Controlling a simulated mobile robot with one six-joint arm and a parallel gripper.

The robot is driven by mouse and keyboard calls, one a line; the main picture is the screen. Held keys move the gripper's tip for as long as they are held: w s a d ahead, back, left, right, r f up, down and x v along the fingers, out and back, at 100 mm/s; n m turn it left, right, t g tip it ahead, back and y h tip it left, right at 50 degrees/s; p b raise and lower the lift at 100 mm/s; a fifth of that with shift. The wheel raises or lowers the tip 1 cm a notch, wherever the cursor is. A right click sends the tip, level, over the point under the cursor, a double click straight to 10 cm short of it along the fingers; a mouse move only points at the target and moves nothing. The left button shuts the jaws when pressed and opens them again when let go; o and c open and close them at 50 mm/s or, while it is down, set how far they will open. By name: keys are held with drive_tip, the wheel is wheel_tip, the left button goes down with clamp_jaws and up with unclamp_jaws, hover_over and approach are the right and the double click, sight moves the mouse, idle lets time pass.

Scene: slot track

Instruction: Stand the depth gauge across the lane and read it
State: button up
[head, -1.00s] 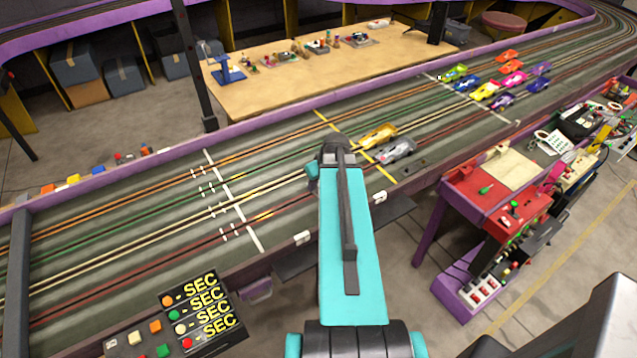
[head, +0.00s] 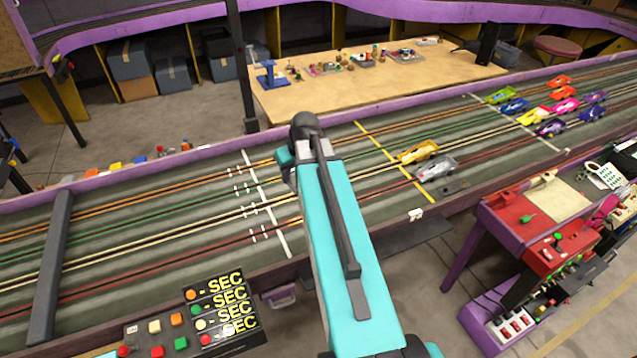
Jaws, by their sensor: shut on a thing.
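The slot track (head: 110,240) crosses the view with several coloured lanes, orange, green, cream and red. A white line (head: 266,205) with short white dashes beside it crosses the lanes left of my arm, and a yellow line (head: 392,160) crosses them to its right. My teal arm reaches up from the bottom, over the near rail and the lanes. Its far end bends down at a teal and dark wrist part. The jaws are hidden behind the arm, and so is anything in them. I cannot pick out the depth gauge.
A yellow car (head: 417,152) and a silver car (head: 436,168) stand near the yellow line. Several cars stand farther right. A dark crossbar (head: 50,265) spans the track at left. A button panel (head: 190,325) sits at the near edge, a red workbench (head: 530,225) at right.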

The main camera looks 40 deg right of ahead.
drive_tip(key=w+a+r+b, duration=0.1)
drive_tip(key=a+r, duration=0.3)
drive_tip(key=a, duration=0.5)
drive_tip(key=w+a+r+n+b, duration=0.1)
drive_tip(key=w+a+r, duration=0.2)
drive_tip(key=a, duration=0.6)
drive_tip(key=w+a+r+b, duration=0.1)
drive_tip(key=a+r, duration=0.5)
drive_tip(key=a, duration=0.3)
drive_tip(key=shift+w+a+y, duration=0.3)
drive_tip(key=shift+w+a, duration=0.05)
drive_tip(key=shift+w, duration=0.05)
drive_tip(key=shift+d, duration=0.1)
